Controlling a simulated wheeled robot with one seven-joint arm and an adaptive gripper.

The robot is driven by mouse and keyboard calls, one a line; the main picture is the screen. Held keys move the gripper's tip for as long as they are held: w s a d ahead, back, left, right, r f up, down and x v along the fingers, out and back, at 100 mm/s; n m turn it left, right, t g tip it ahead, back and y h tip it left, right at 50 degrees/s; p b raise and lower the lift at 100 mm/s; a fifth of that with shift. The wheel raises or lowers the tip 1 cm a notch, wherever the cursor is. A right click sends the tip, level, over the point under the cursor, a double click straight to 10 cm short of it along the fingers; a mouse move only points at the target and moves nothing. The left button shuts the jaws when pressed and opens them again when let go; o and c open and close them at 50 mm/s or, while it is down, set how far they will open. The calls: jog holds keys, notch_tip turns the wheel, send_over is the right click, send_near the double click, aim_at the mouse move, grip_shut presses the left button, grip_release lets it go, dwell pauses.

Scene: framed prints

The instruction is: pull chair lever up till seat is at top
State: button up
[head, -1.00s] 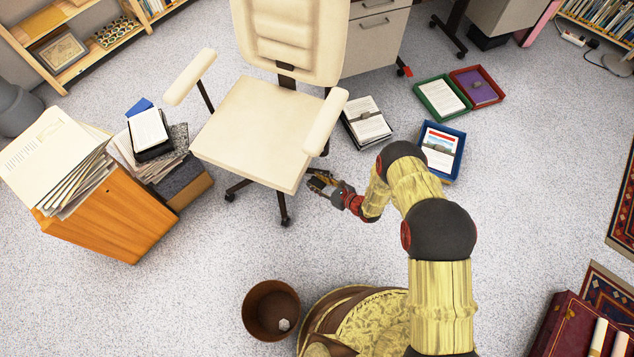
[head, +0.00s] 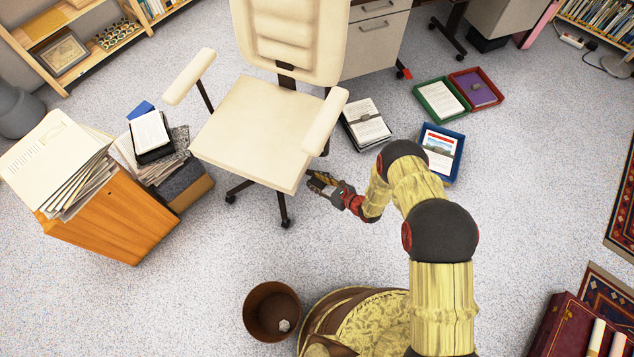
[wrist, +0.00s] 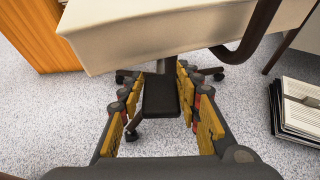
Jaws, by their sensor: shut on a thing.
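The cream office chair stands ahead in the head view, with its flat seat (head: 250,132) between two padded armrests. In the wrist view the seat's underside edge (wrist: 190,28) hangs above my gripper. The chair lever (wrist: 160,98), a dark flat paddle, sticks out from under the seat towards me. My gripper (head: 320,184) is low beside the seat's near right corner. In the wrist view its yellow and black fingers (wrist: 157,84) stand on both sides of the lever, shut on it. The lever is hidden in the head view.
A brown waste bin (head: 272,311) stands at the bottom middle. A wooden cabinet with papers (head: 110,215) is on the left. A paper stack (head: 366,124) and coloured trays (head: 442,150) lie right of the chair. Carpet is clear between the chair and bin.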

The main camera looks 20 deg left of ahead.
jog(key=shift+r+p, duration=0.6)
jog(key=shift+r, duration=0.45)
jog(key=o, duration=1.2)
jog(key=shift+f, duration=0.1)
jog(key=shift+o, duration=0.4)
jog(key=v, duration=1.2)
